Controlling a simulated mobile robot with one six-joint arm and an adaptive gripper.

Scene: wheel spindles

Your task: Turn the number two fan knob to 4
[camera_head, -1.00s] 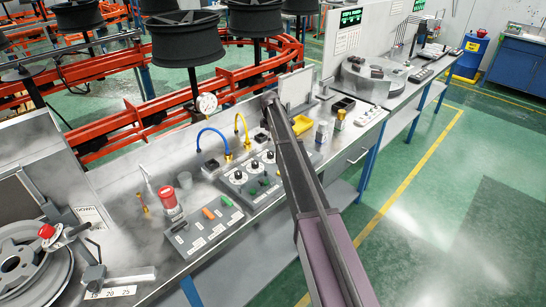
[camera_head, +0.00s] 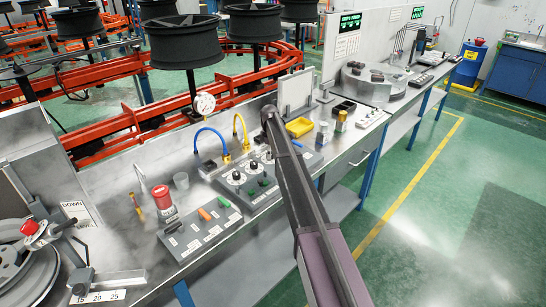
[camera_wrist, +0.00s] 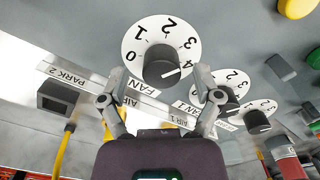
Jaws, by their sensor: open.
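In the wrist view a black knob (camera_wrist: 162,66) sits on a white round dial (camera_wrist: 134,47) numbered 0 to 4. Its white pointer line is at or very near the 4. The label below begins with FAN (camera_wrist: 136,85); its number is hidden. My gripper (camera_wrist: 160,77) is open, with one finger on each side of this dial and apart from the knob. In the head view the dials (camera_head: 235,178) stand in a row on a grey control panel (camera_head: 259,199). My gripper is hidden there behind my arm.
Two more knobs, one labelled FAN 1 (camera_wrist: 228,100) and another (camera_wrist: 258,122), are close to the right finger. Yellow (camera_head: 242,130) and blue (camera_head: 210,135) hoses rise behind the panel.

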